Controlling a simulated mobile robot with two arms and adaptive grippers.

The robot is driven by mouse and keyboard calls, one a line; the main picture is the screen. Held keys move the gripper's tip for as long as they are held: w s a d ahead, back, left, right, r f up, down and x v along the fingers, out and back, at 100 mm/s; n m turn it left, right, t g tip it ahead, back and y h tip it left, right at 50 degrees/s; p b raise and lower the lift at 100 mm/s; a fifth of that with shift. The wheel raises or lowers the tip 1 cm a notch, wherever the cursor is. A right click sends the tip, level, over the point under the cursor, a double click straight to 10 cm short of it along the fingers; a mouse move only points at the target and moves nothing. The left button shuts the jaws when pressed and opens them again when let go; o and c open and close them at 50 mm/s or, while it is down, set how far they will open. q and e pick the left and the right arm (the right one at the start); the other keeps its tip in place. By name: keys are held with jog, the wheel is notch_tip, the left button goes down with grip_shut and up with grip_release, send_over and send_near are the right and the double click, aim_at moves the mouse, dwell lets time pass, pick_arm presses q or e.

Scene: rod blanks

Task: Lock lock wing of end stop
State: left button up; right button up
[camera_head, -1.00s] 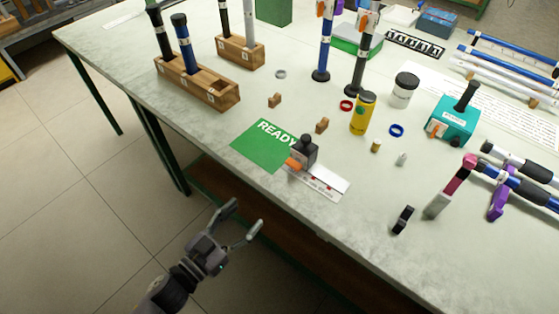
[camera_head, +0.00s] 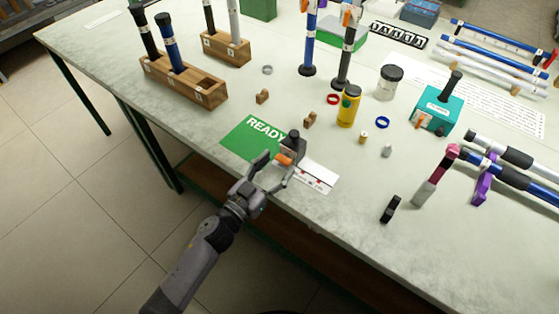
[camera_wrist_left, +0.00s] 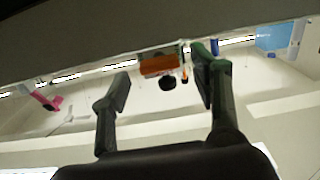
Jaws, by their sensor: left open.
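The end stop (camera_head: 294,145) is a dark block with a rounded top on a white ruled plate (camera_head: 318,176) near the table's front edge. Its orange lock wing (camera_head: 284,159) sticks out toward the front left. My left gripper (camera_head: 275,170) is open at the table edge, its fingertips just in front of the wing. In the left wrist view the orange wing (camera_wrist_left: 158,65) shows beyond and between the open fingers (camera_wrist_left: 164,85); I see no contact. My right gripper is not in view.
A green READY mat (camera_head: 250,139) lies beside the end stop. Wooden blocks (camera_head: 183,80) hold upright rods at the back left. A yellow bottle (camera_head: 348,107), a jar (camera_head: 388,84) and a black clip (camera_head: 390,209) stand to the right. The table's front left is bare.

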aim_at(283, 160)
pick_arm(q)
jog(key=shift+x, duration=1.05)
jog(key=c, duration=1.1)
jog(key=shift+c, duration=0.2)
